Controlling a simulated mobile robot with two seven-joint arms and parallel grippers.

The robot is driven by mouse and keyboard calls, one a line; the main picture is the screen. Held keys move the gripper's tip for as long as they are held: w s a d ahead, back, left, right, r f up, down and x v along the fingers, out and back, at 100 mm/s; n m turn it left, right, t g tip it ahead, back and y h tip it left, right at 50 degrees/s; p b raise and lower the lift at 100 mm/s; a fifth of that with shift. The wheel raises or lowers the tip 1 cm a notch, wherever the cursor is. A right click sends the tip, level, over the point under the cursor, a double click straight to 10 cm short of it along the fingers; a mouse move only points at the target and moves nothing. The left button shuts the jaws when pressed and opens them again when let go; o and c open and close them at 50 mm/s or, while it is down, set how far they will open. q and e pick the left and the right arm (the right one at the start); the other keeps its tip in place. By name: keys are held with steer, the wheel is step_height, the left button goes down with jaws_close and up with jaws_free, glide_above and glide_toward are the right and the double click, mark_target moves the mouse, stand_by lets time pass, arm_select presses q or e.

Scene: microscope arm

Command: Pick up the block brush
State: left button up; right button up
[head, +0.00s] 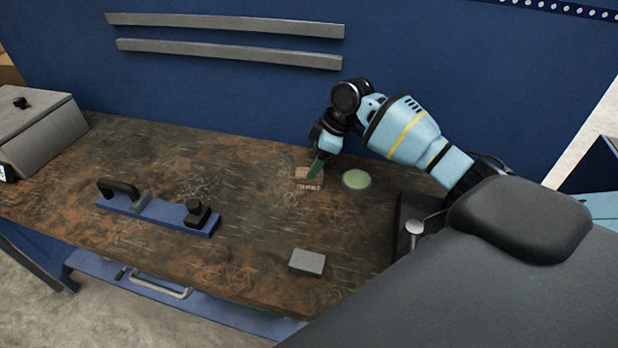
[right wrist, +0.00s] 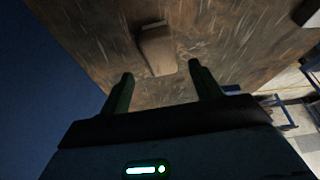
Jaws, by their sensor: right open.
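The block brush (head: 309,184), a small tan wooden block with a pale lower edge, lies on the worn brown workbench (head: 250,165) toward the back. In the right wrist view the brush (right wrist: 157,48) shows just beyond the gap between my fingers. My right gripper (head: 317,169) reaches down at the brush and hides part of it in the head view. Its green fingers (right wrist: 161,76) are apart with nothing between them. I cannot tell whether they touch the brush. My left gripper is not in view.
A green round disc (head: 356,180) lies just right of the brush. A grey block (head: 307,262) sits near the front edge. A long blue plane (head: 160,211) with black handles lies at left, and a grey box (head: 40,135) stands far left. A blue wall closes the back.

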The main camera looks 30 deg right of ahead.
mark_target(303, 182)
steer(key=shift+a+f, duration=0.15)
steer(key=shift+f, duration=0.3)
steer(key=x, duration=0.4)
steer(key=shift+s+f, duration=0.1)
steer(key=c, duration=1.1)
